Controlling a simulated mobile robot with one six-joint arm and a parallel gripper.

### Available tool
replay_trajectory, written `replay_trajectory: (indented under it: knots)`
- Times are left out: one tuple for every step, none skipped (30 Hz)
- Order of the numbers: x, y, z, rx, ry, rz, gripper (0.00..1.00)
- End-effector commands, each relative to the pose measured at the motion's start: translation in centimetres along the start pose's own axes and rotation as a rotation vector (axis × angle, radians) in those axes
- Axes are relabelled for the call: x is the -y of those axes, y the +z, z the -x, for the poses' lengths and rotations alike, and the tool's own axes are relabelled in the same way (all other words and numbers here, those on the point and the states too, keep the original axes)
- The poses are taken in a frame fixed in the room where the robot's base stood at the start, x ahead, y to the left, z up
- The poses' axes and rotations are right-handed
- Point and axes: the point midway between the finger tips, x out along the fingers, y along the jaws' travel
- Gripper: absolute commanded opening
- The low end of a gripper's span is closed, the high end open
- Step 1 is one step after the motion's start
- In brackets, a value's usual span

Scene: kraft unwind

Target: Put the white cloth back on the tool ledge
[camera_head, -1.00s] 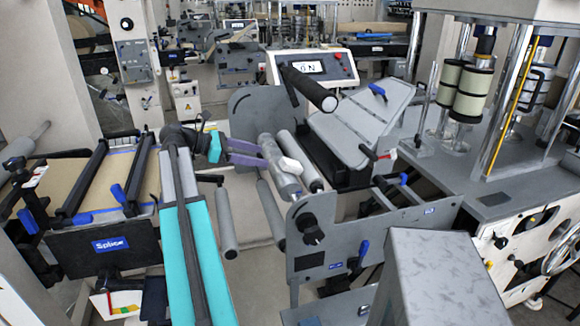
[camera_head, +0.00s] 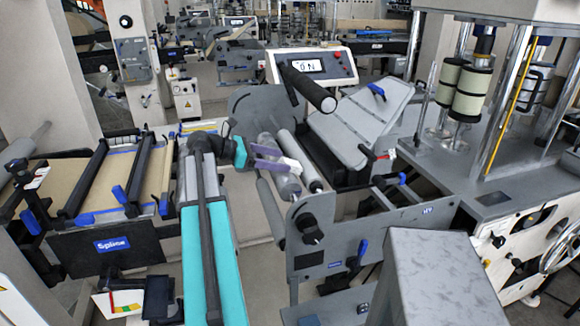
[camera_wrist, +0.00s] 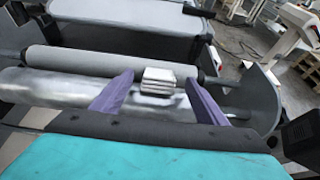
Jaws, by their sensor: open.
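The white cloth (camera_wrist: 158,76) is a small folded stack lying on a shiny metal roller (camera_wrist: 60,88) in the wrist view. In the head view the cloth (camera_head: 292,165) is a pale patch on the roller, partly covered by my fingers. My gripper (camera_wrist: 158,84) has two purple fingers, spread apart, one on each side of the cloth with gaps between. In the head view my gripper (camera_head: 277,159) reaches from the left over the rollers. I cannot tell which surface is the tool ledge.
A grey side plate (camera_head: 318,225) with a black knob stands at the near end of the rollers. A second, matte grey roller (camera_wrist: 100,62) runs just behind the shiny one. A slanted grey panel (camera_head: 360,120) and a black handle bar (camera_head: 308,88) are close on the right.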

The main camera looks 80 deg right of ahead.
Motion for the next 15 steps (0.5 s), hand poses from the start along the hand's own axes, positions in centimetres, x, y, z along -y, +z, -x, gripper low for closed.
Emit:
replay_trajectory:
  knots:
    - [0.0,0.1,-0.1,0.0,0.0,0.0,0.67]
    - [0.0,0.1,-0.2,0.0,-0.001,0.0,0.67]
    - [0.0,0.1,-0.5,0.0,-0.001,0.0,0.67]
    - [0.0,0.1,-0.7,0.0,-0.001,0.0,0.67]
    - [0.0,0.2,-0.9,0.0,-0.002,0.0,0.67]
    - [0.0,0.2,-1.4,0.0,-0.002,0.0,0.67]
    - [-0.1,0.3,-1.7,0.0,-0.002,0.0,0.67]
    - [-0.1,0.3,-2.1,0.0,-0.002,0.0,0.67]
    - [-0.1,0.3,-2.5,0.0,-0.002,0.0,0.67]
    - [-0.1,0.3,-2.9,0.0,-0.003,0.0,0.67]
    - [-0.2,0.2,-3.3,0.0,-0.002,0.001,0.67]
    - [-0.2,0.2,-3.8,0.0,-0.001,0.0,0.67]
    - [-0.2,0.2,-4.1,0.0,-0.001,0.0,0.67]
    - [-0.2,0.2,-4.3,0.0,-0.001,0.0,0.67]
    - [-0.2,0.2,-4.6,0.0,-0.001,0.0,0.67]
